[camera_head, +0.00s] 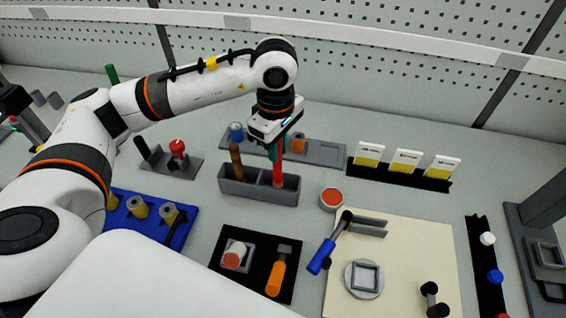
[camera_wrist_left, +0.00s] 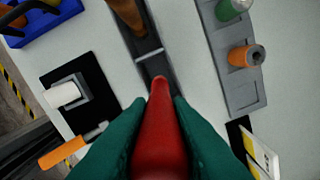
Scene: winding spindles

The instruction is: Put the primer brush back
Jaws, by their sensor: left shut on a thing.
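My left gripper (camera_head: 277,148) has green fingers and is shut on a red, tapered tool, which I take to be the primer brush (camera_head: 278,173). In the left wrist view the red brush (camera_wrist_left: 160,135) sits between both green fingers, its narrow end pointing at the grey holder (camera_wrist_left: 150,62). In the head view the grey two-compartment holder (camera_head: 258,191) stands below the gripper. The brush's lower end is at the right compartment; I cannot tell how deep it reaches. My right gripper is not in view.
A grey tray (camera_head: 325,153) with an orange spool lies behind the holder. A card rack (camera_head: 400,178), a round orange-topped pot (camera_head: 332,198), a black mat (camera_head: 228,274) and a blue rack (camera_head: 182,236) surround it. Bare bench lies just before the holder.

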